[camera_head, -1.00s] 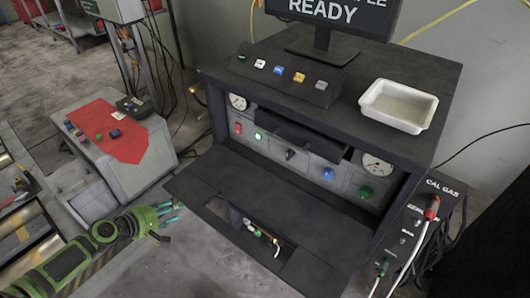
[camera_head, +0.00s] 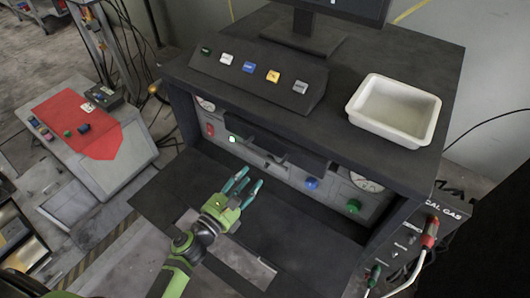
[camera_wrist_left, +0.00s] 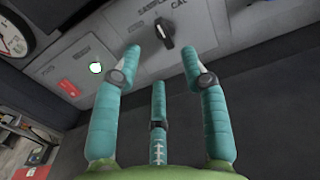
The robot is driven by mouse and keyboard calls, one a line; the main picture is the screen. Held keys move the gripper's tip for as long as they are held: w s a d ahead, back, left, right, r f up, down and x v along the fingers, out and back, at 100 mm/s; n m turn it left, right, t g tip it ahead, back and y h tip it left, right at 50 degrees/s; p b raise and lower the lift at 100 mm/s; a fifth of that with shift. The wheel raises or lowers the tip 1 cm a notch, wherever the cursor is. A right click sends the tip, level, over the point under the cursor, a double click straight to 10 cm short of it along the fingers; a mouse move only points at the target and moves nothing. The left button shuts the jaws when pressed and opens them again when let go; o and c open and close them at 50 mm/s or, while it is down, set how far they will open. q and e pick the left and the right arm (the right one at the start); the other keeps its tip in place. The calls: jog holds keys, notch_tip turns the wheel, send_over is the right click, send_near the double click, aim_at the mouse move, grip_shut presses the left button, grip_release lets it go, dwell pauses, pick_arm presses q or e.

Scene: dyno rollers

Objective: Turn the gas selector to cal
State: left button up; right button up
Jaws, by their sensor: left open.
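The gas selector (camera_wrist_left: 163,32) is a black knob on the grey panel, between lettering that reads SAMPLE and CAL in the left wrist view. Its grip stands near upright with a slight tilt; I cannot tell its exact setting. My left gripper (camera_head: 246,184) is open and empty in front of the panel, above the black shelf. In the left wrist view its three teal fingers (camera_wrist_left: 162,55) are spread just below the knob, which shows between the two outer tips. They look apart from it. My right gripper is out of view.
A lit button (camera_wrist_left: 96,68) and a gauge (camera_wrist_left: 14,28) are left of the knob. A blue knob (camera_head: 311,184) and a green knob (camera_head: 354,206) are to its right. The dark cabinet (camera_head: 420,70) overhangs the panel and carries a white tray (camera_head: 393,139) and a button box (camera_head: 262,92).

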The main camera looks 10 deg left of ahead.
pick_arm(q)
jog(key=shift+w+d+r+p, duration=0.3)
jog(key=shift+w+d, duration=0.1)
jog(key=shift+w, duration=0.25)
jog(key=p+x, duration=0.1)
jog(key=x, duration=0.4)
jog(key=shift+w+f, duration=0.1)
jog(key=shift+f, duration=0.05)
grip_shut()
